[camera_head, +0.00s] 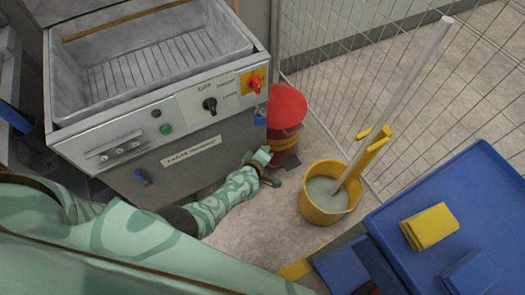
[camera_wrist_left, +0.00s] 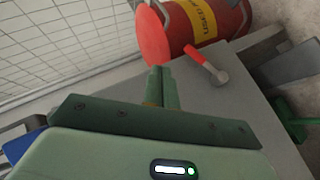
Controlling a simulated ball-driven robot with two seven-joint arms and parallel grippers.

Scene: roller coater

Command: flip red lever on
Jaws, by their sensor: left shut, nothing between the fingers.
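A red lever (camera_wrist_left: 197,57) with a rounded grey end shows in the left wrist view, against the grey machine panel (camera_wrist_left: 215,110). My left gripper (camera_wrist_left: 161,72) is shut and empty, with its fingertips close beside the lever's red handle; I cannot tell whether they touch. In the head view my left gripper (camera_head: 263,160) is low by the machine's right front corner. I cannot make out that lever clearly there. A separate red switch (camera_head: 254,84) sits on a yellow plate at the machine's upper right, above the gripper. My right gripper is not in view.
A red drum (camera_head: 287,104) stands just behind my left gripper. A wire fence (camera_head: 350,60) closes the back.

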